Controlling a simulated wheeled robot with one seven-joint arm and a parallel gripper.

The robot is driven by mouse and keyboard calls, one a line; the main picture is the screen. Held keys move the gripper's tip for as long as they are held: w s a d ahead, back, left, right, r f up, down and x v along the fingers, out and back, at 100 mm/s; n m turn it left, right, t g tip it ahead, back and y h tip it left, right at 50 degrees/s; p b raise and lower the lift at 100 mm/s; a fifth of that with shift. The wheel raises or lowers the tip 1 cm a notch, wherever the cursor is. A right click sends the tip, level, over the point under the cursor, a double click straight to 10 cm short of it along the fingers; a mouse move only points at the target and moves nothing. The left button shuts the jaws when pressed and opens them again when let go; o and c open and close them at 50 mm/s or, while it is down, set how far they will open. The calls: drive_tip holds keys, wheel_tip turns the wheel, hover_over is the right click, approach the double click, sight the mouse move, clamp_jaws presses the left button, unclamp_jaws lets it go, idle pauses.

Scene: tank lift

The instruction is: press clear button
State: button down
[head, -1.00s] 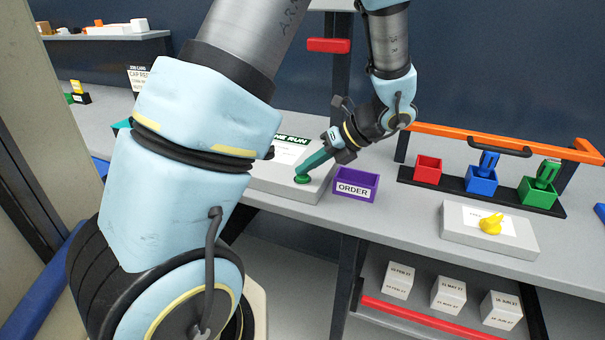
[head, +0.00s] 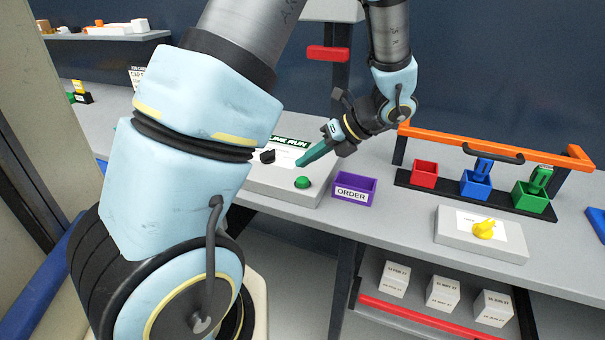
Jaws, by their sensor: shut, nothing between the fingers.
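A green round button (head: 303,182) sits on the front right of a grey panel (head: 268,184) on the bench. No button marked "clear" can be read. A second grey box (head: 450,240) at the right holds a yellow knob (head: 484,229) on a white label with small unreadable text.
A purple ORDER bin (head: 371,192) stands right of the panel. Red (head: 424,173), blue (head: 475,184) and green (head: 529,197) bins sit on a black strip under an orange rail (head: 440,134). White boxes (head: 443,293) stand on the lower shelf. My arm hides the panel's left side.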

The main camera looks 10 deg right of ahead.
sight(306, 181)
drive_tip(key=shift+r+p, duration=1.3)
drive_tip(key=shift+r, duration=0.3)
drive_tip(key=shift+f, duration=0.1)
drive_tip(key=shift+a, duration=0.1)
drive_tip(key=s+a+n+h+b, duration=0.1)
drive_tip(key=s+a+n+h, duration=0.1)
drive_tip(key=n, duration=0.8)
drive_tip(key=s+a+n+g+h, duration=0.1)
drive_tip(key=s+a+n+h, duration=0.1)
drive_tip(key=a+n, duration=0.5)
drive_tip(key=s+a+n+g+h+b, duration=0.1)
drive_tip(key=s+a+n+h, duration=0.2)
drive_tip(key=n, duration=1)
drive_tip(key=shift+a+r+h+b, duration=0.35)
drive_tip(key=shift+a+h, duration=0.45)
drive_tip(key=shift+a, duration=0.1)
